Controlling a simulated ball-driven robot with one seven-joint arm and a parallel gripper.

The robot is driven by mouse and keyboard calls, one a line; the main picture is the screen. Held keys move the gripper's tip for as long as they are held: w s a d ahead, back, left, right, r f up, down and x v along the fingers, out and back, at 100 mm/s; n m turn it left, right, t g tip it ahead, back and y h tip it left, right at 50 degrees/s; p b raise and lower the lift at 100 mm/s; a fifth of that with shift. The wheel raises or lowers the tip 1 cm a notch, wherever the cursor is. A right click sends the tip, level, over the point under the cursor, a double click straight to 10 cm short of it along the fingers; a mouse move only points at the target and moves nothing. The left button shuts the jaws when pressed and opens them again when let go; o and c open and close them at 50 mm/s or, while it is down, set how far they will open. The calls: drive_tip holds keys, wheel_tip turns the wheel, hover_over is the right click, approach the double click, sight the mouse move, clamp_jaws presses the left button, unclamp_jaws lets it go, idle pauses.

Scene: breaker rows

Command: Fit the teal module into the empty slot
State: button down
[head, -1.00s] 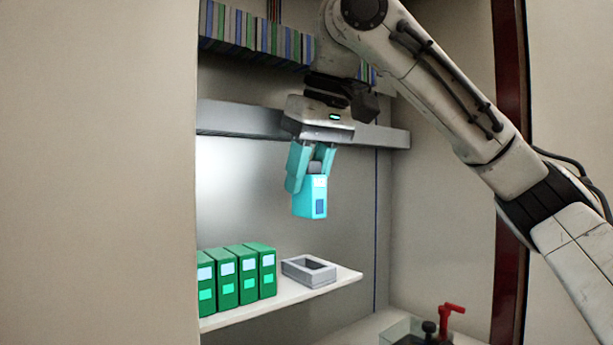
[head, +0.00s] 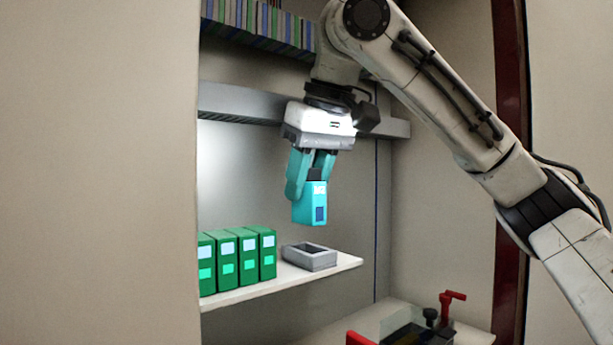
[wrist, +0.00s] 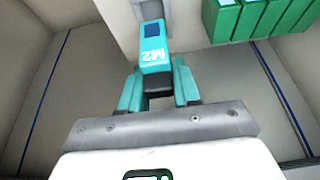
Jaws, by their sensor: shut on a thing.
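The teal module (head: 310,205) hangs upright in my gripper (head: 312,172), which is shut on its dark top grip. In the wrist view the module (wrist: 154,48) shows an "M2" label and a dark blue patch, between my teal fingers (wrist: 158,90). The empty slot is a grey rectangular frame (head: 322,262) on the white shelf (head: 270,291), at the right end of the row. The module is above the slot, with a clear gap between them. In the wrist view the module hides part of the area below it.
Several green modules (head: 237,262) stand in a row just left of the slot; they also show in the wrist view (wrist: 240,22). A grey rail (head: 240,103) crosses behind my wrist. Red-handled parts (head: 450,297) and a dark tray are at the lower right.

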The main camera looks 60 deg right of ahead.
sight(307, 215)
drive_tip(key=shift+f+b, duration=0.65)
drive_tip(key=shift+f, duration=0.6)
drive_tip(key=shift+f+b, duration=0.4)
drive_tip(key=shift+f, duration=0.9)
idle(1.5)
drive_tip(key=c, duration=0.7)
unclamp_jaws()
drive_tip(key=shift+c, duration=0.2)
drive_tip(key=v, duration=1)
drive_tip(key=shift+s+a+r, duration=0.1)
drive_tip(key=shift+s+r, duration=0.1)
drive_tip(key=shift+r, duration=0.15)
